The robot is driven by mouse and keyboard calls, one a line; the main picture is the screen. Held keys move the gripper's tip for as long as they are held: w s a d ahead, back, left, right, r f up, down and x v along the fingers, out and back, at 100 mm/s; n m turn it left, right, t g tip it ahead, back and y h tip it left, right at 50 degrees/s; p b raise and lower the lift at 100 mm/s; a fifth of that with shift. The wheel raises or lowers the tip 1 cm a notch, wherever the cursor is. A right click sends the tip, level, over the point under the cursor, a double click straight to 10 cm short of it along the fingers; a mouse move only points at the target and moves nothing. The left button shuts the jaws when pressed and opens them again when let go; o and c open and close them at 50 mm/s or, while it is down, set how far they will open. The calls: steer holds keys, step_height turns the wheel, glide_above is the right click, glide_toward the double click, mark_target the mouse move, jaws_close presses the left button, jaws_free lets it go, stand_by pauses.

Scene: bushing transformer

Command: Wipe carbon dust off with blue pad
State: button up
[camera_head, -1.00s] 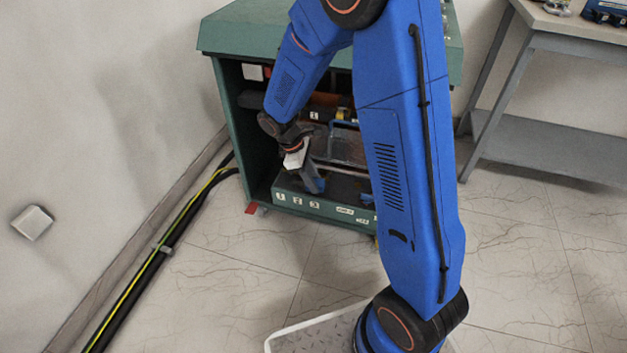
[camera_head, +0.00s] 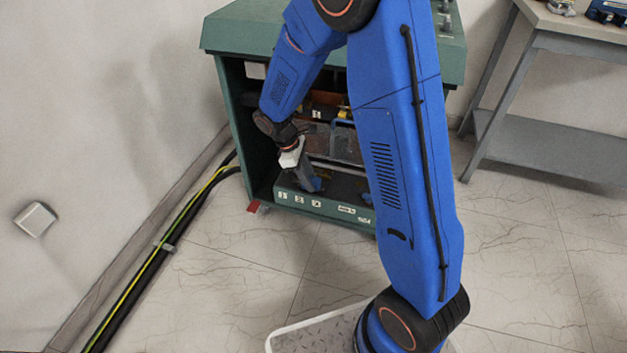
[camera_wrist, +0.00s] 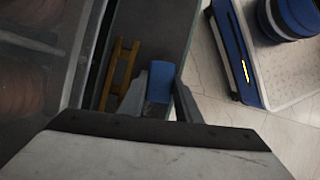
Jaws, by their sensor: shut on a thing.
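My gripper (camera_head: 306,174) is inside the open front of the green cabinet (camera_head: 232,110), low and just above its floor ledge. It is shut on the blue pad (camera_wrist: 160,84), which shows between the two grey fingers in the wrist view. In the head view the pad is a small blue patch (camera_head: 316,184) at the fingertips. I cannot tell whether the pad touches the ledge. No carbon dust can be made out; the interior is dark and partly hidden by my arm.
A yellow-brown ladder-like part (camera_wrist: 122,72) lies left of the pad. Reddish-brown coils (camera_wrist: 22,90) stand behind a clear panel. Numbered labels (camera_head: 299,199) line the cabinet's front sill. Black and yellow-green cables (camera_head: 165,243) run along the left wall. A grey bench (camera_head: 545,140) stands at right.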

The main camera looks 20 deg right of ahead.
mark_target(296, 180)
steer(key=shift+w+a+f, duration=0.1)
steer(key=shift+w+a, duration=0.75)
steer(key=shift+a, duration=0.3)
steer(key=shift+w+a+f, duration=0.1)
steer(key=shift+w+a, duration=0.7)
steer(key=shift+a, duration=0.3)
steer(key=shift+w+a, duration=0.85)
steer(key=shift+a, duration=0.3)
steer(key=shift+w+d+r, duration=0.1)
steer(key=shift+w+d, duration=0.3)
steer(key=shift+w, duration=0.3)
steer(key=shift+s+d, duration=0.8)
steer(key=shift+d, duration=0.35)
steer(key=shift+s+d, duration=0.1)
steer(key=shift+d, duration=0.05)
steer(key=shift+s+d, duration=0.9)
steer(key=shift+d, duration=0.25)
steer(key=shift+s+d+r, duration=0.1)
steer(key=shift+s+d, duration=0.6)
steer(key=shift+d, duration=0.3)
steer(key=shift+s+d, duration=0.7)
steer(key=shift+d, duration=0.3)
steer(key=shift+s, duration=0.15)
